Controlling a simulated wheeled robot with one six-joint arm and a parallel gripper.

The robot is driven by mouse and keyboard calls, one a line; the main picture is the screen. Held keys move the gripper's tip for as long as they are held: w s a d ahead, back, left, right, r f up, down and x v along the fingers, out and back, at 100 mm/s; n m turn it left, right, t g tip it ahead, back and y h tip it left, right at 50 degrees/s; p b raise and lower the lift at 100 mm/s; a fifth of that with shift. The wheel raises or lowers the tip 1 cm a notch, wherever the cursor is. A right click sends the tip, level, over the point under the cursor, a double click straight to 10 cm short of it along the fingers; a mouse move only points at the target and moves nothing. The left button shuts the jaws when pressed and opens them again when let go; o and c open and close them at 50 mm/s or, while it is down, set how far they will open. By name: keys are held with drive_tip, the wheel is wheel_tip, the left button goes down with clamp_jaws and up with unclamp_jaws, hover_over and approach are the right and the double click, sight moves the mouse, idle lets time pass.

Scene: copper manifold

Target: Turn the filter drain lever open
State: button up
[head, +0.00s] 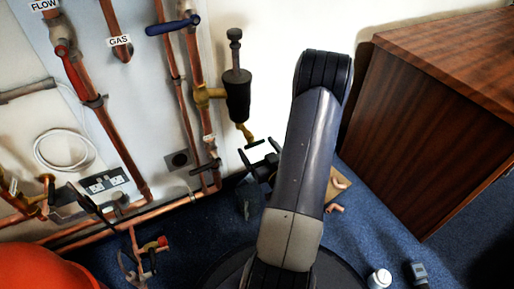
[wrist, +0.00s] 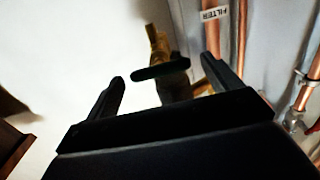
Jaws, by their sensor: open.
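The filter (head: 237,95) is a black body on a brass fitting beside the copper pipes in the head view. A brass drain valve (head: 246,132) hangs under it, with a small dark lever (head: 254,144) at its lower end. In the wrist view the dark lever (wrist: 160,73) lies crosswise in front of the brass part (wrist: 155,42). My gripper (head: 257,154) is open, just below the lever in the head view. In the wrist view my gripper (wrist: 162,70) has one finger on each side of the lever. I cannot tell whether either finger touches it.
Copper pipes (wrist: 240,38) and a FILTER label (wrist: 215,14) are close to the right finger in the wrist view. A blue lever (head: 173,25) and a red lever (head: 75,72) sit on other pipes. A wooden cabinet (head: 430,110) stands at the right.

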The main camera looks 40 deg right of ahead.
drive_tip(key=shift+w+d, duration=0.1)
drive_tip(key=shift+w, duration=0.45)
drive_tip(key=shift+c, duration=0.5)
drive_tip(key=c, duration=0.9)
